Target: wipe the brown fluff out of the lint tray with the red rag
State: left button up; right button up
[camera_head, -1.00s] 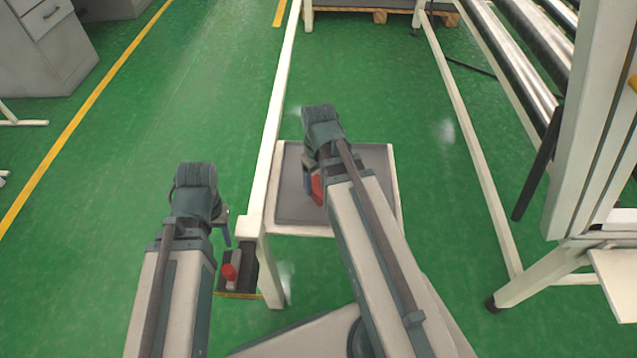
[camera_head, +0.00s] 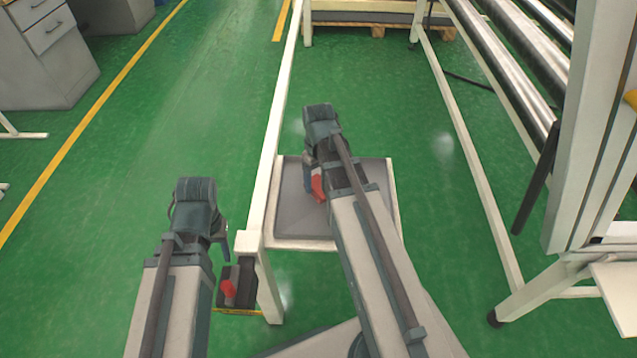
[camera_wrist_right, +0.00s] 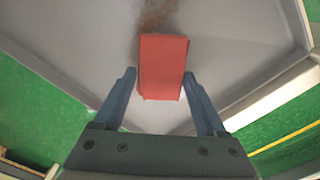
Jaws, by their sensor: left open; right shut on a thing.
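The lint tray (camera_head: 345,223) is a shallow grey tray in a pale frame, partly covered by my right arm. My right gripper (camera_wrist_right: 161,92) is shut on the red rag (camera_wrist_right: 163,67), which hangs over the tray floor. The rag also shows in the head view (camera_head: 318,187). Brown fluff (camera_wrist_right: 155,14) lies on the tray floor just beyond the rag in the wrist view. I cannot tell whether the rag touches the floor. My left gripper (camera_head: 222,240) is open and empty, left of the tray, beside the white frame.
A white rail (camera_head: 276,130) runs along the tray's left side. A dark box with a red part (camera_head: 228,290) sits below my left gripper. Steel rollers (camera_head: 520,70) and a white machine frame (camera_head: 590,150) stand at right. Green floor is open at left.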

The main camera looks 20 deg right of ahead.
jog(key=shift+w+d+f, duration=0.1)
jog(key=shift+w+d, duration=0.25)
jog(key=shift+w, duration=0.3)
jog(key=shift+w+d, duration=0.3)
jog(key=shift+w, duration=0.35)
jog(key=shift+s+d, duration=0.1)
jog(key=shift+s+d, duration=0.2)
jog(key=shift+d, duration=0.25)
jog(key=shift+s+d, duration=0.2)
jog(key=shift+d, duration=0.25)
jog(key=shift+s+a+r, duration=0.1)
jog(key=shift+s+a, duration=0.2)
jog(key=shift+s, duration=0.35)
jog(key=shift+s+a+r, duration=0.1)
jog(key=shift+s+a, duration=0.25)
jog(key=shift+s, duration=0.25)
jog(key=shift+s+a, duration=0.3)
jog(key=shift+s, duration=0.35)
jog(key=shift+s+a+f, duration=0.1)
jog(key=shift+s+a, duration=0.2)
jog(key=shift+s, duration=0.3)
jog(key=shift+s+a, duration=0.3)
jog(key=shift+s, duration=0.3)
jog(key=shift+s+a+f, duration=0.1)
jog(key=shift+s+a, duration=0.2)
jog(key=shift+s, duration=0.3)
